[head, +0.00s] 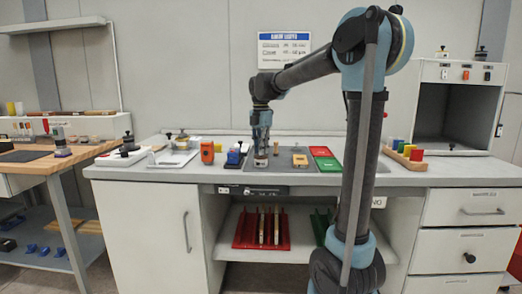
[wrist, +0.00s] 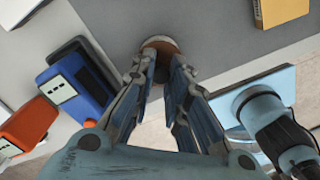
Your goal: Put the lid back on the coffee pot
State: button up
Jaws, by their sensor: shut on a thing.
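My gripper (head: 262,147) reaches down over the front of the grey mat on the counter. It is shut on a small round piece (head: 261,162) with a brown top. In the wrist view the fingertips (wrist: 163,68) close around this round brown piece (wrist: 160,44), and they hide part of it. I cannot tell whether it touches the mat or what exactly it is. No coffee pot or lid can be made out for certain in either view.
An orange device (head: 207,151) and a blue device (head: 234,156) stand left of my gripper. A yellow block (head: 300,160) and green and red trays (head: 328,164) lie to the right. A wooden rack (head: 404,158) holds coloured blocks. The counter's front edge (head: 215,179) is close.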

jog(key=o, duration=1.2)
jog(key=shift+r, duration=0.15)
jog(key=shift+r, duration=3.35)
grip_shut()
jog(key=shift+f, duration=3)
